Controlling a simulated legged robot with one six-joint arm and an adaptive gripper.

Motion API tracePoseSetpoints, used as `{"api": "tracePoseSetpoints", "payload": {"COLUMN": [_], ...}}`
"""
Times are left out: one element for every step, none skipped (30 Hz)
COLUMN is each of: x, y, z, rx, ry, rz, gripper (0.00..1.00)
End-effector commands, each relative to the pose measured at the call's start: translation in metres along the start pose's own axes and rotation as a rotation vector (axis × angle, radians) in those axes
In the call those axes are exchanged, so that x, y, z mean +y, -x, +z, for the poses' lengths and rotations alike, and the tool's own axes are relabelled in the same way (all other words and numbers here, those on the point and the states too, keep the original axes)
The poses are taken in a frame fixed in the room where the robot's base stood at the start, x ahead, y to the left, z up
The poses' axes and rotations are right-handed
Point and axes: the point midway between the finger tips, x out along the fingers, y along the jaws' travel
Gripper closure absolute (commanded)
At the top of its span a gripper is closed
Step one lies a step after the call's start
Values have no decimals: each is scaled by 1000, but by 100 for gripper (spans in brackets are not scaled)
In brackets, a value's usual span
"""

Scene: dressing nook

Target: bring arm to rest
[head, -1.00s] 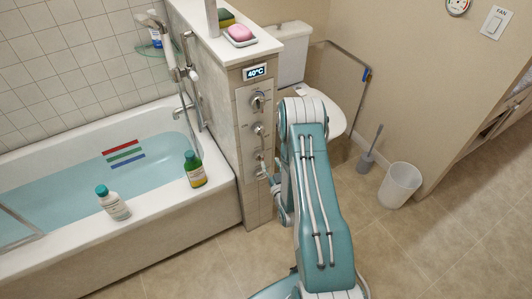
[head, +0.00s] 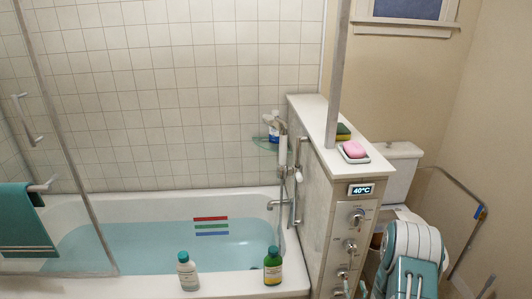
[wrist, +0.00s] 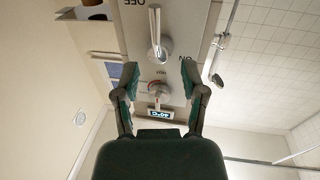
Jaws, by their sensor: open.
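My gripper (wrist: 158,92) shows in the wrist view with its two dark green fingers spread apart and nothing between them. Beyond the fingers is the shower control panel, with a metal lever (wrist: 158,38) near the OFF and ON marks and a round knob (wrist: 158,90) below it. The lit 40°C display (wrist: 160,115) sits between the fingers in the picture, and also shows in the head view (head: 361,190).
The bathtub (head: 150,205) holds blue water. A white bottle (head: 187,272) and a green bottle (head: 273,267) stand on its near rim. A pink soap (head: 354,149) and a sponge (head: 343,131) lie on the partition ledge (head: 310,112). The toilet (head: 400,170) stands behind my arm.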

Motion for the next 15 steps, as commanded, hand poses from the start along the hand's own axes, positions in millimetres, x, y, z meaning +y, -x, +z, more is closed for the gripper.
{"api": "tracePoseSetpoints", "payload": {"x": [-3,-4,-6,-8,-9,-11,-13,-15,-17,-19,-20,-23,-25,-27,-29], "y": [-12,-17,-24,-28,-32,-36,-39,-41,-44,-46,-46,-47,-47,-47,-46], "z": [-17,-24,-34,-41,-48,-57,-64,-72,-82,-90,-97,-107,-115,-122,-132], "rx": [-20,-39,-65,-85,-104,-130,-150,-168,-193,-213,-232,-258,-277,-296,-321], "ry": [12,18,26,31,36,42,47,51,57,61,65,69,72,75,78], "rz": [-11,-16,-22,-27,-30,-34,-36,-39,-43,-45,-46,-48,-49,-50,-52], "gripper": [45,45,45,45,45,45,45,45,45,45,45,45,45,45,45]}}
